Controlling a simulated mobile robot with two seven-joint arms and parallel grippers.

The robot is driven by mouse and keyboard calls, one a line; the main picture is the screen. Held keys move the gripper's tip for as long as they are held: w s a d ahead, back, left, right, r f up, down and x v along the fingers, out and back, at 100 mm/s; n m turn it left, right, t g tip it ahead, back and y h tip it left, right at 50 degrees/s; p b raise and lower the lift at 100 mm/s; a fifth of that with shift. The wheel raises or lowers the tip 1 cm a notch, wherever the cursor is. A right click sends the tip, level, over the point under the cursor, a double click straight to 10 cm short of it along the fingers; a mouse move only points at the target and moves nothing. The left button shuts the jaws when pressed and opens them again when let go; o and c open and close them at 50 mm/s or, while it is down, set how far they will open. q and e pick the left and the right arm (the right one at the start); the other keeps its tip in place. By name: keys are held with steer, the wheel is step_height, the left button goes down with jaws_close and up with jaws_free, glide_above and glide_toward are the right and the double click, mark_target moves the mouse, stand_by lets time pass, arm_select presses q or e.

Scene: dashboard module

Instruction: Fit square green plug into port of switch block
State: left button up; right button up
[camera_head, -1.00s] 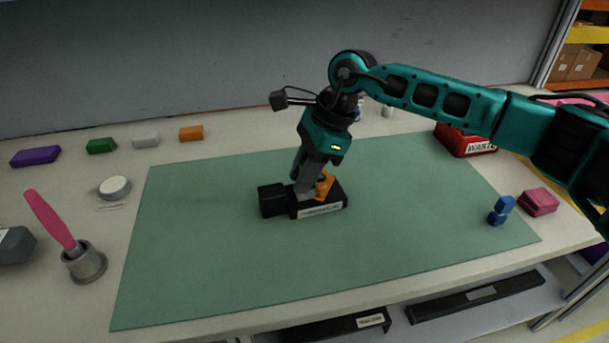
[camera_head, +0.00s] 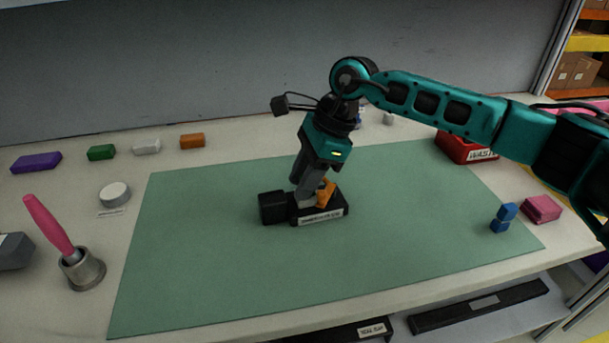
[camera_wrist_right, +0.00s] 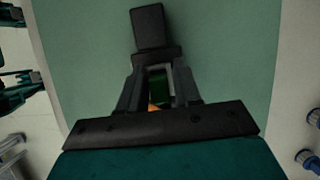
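The black switch block (camera_head: 320,216) lies on the green mat, with a label on its front and a darker box-shaped part (camera_head: 271,207) at its left end. An orange part (camera_head: 326,192) stands up on it. My right gripper (camera_head: 304,198) points down onto the block's top from above. In the right wrist view the square green plug (camera_wrist_right: 157,88) shows between the two fingers of this gripper (camera_wrist_right: 159,88), over the block. I cannot tell whether the fingers press on it or stand slightly apart, nor how deep it sits.
Purple, green, white and orange blocks (camera_head: 192,141) line the back left. A pink-handled tool stands in a metal cup (camera_head: 84,270) at left. A red waste bin (camera_head: 462,147), blue pieces (camera_head: 503,218) and a pink block (camera_head: 542,208) are at right. The mat (camera_head: 200,270) is clear around the block.

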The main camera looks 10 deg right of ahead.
mark_target(329, 186)
steer(key=p+v, duration=0.1)
steer(key=v, duration=1)
steer(key=shift+d, duration=0.1)
steer(key=shift+s, duration=0.1)
